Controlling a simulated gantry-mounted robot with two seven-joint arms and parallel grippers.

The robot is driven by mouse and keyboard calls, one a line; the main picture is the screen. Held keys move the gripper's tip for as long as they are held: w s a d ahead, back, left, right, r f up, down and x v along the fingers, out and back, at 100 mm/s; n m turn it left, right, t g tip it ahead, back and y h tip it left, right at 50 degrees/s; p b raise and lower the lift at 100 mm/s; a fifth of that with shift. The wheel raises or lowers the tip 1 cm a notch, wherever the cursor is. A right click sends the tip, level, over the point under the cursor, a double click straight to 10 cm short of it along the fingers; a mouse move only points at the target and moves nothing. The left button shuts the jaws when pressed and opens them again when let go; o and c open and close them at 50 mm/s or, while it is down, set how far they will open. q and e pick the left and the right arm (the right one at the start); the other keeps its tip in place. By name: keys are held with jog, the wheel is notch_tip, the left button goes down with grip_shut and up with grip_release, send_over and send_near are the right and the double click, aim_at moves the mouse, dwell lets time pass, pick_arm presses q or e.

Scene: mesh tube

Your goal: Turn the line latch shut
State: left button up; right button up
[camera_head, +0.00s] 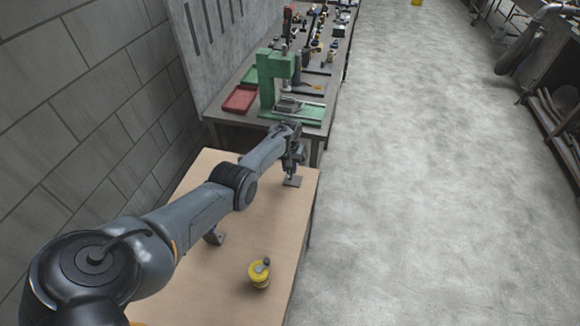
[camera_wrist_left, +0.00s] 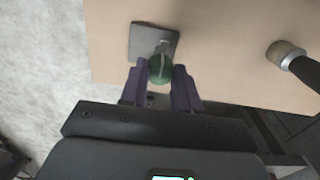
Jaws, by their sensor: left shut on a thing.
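The line latch shows as a small grey plate (camera_head: 293,182) near the far right corner of the wooden table. In the left wrist view the plate (camera_wrist_left: 139,41) lies flat, with a dark green rounded part (camera_wrist_left: 160,68) in front of it. My left gripper (camera_head: 291,169) is right over the plate, and its arm crosses the table from the lower left. In the left wrist view the purple fingers (camera_wrist_left: 161,80) are shut on the green part, one on each side. The latch's exact turn is hard to tell. My right gripper is not in view.
A yellow round item (camera_head: 259,275) with a dark top stands near the table's front right. A small grey bracket (camera_head: 214,236) sits beside my arm. A bench with a green press (camera_head: 267,80) and red tray (camera_head: 239,99) stands behind the wooden table (camera_head: 284,215).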

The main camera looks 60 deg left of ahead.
aim_at(290, 169)
pick_arm(q)
jog(key=shift+m, duration=0.3)
jog(key=o, duration=1.1)
jog(key=shift+c, duration=0.2)
jog(key=shift+r, duration=0.1)
jog(key=shift+r+p, duration=0.25)
jog(key=shift+p, duration=0.05)
notch_tip(290, 169, up, 10)
jog(key=p, duration=0.4)
